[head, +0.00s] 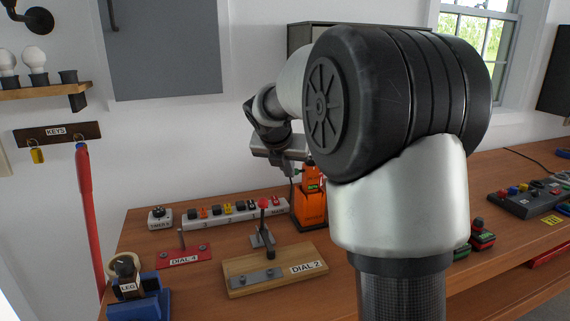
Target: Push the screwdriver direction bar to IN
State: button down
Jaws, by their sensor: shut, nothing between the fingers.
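An orange and black power screwdriver (311,207) stands upright on the bench, just behind the board labelled DIAL 2. A small green and red part (314,187) shows on its upper body; it may be the direction bar. The word IN cannot be read from here. My gripper (291,171) is pointed down beside the screwdriver's top, at its left, and is shut with nothing in it. My arm covers the area right of the screwdriver, and whether the fingertips touch it cannot be told.
The DIAL 2 board (275,275) with a red-knobbed lever stands in front of the screwdriver. A switch strip (227,215), the red DIAL 4 plate (184,257) and a blue holder (140,296) lie to the left. A button panel (530,198) is at the far right.

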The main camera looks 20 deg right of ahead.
jog(key=shift+w+d+f, duration=0.4)
jog(key=shift+w+d, duration=0.1)
jog(key=shift+w, duration=0.25)
jog(key=shift+w+d+f, duration=0.45)
jog(key=shift+w+d, duration=0.05)
jog(key=shift+w, duration=0.2)
jog(key=shift+w+d+f, duration=0.4)
jog(key=shift+w+d, duration=0.1)
jog(key=shift+w, duration=0.25)
jog(key=shift+d+p, duration=0.95)
jog(key=shift+p, duration=0.2)
